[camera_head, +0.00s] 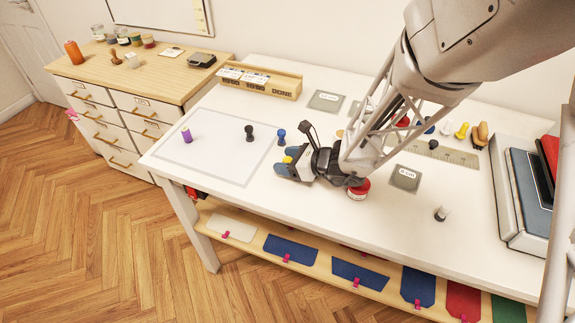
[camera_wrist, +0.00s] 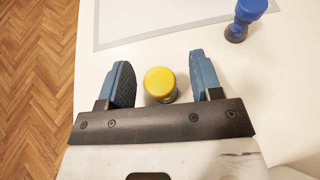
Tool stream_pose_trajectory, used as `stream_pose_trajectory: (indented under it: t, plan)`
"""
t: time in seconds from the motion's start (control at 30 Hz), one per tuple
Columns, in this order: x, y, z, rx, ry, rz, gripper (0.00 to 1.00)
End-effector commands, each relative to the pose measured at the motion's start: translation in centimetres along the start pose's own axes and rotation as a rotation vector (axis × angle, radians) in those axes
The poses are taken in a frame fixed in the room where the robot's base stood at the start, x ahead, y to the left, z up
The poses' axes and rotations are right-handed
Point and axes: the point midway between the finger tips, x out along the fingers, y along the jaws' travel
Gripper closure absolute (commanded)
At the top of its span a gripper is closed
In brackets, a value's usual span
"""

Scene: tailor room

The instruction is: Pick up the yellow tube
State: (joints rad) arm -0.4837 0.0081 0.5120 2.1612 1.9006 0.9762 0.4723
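The yellow tube (camera_wrist: 160,83) stands between the two blue-padded fingers of my gripper (camera_wrist: 160,74) in the wrist view, seen from above by its round top.
A blue piece (camera_head: 281,137) stands close behind my gripper and shows at upper right in the wrist view (camera_wrist: 242,18). A black piece (camera_head: 250,133) and a purple piece (camera_head: 187,136) are farther left. A red-labelled jar (camera_head: 358,190) is right of my gripper. Another yellow piece (camera_head: 462,130) stands far right.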

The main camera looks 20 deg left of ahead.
Motion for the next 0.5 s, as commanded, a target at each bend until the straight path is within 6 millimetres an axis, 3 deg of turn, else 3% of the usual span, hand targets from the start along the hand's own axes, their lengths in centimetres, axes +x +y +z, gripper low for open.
stream_pose_trajectory:
  t: [0.07,0.33,0.5]
  plan:
    - [0.00,0.00,0.00,0.000,0.000,0.000,0.52]
    - [-0.01,0.00,0.00,0.000,0.000,0.000,0.93]
    - [-0.01,-0.01,0.01,0.000,0.000,0.000,0.94]
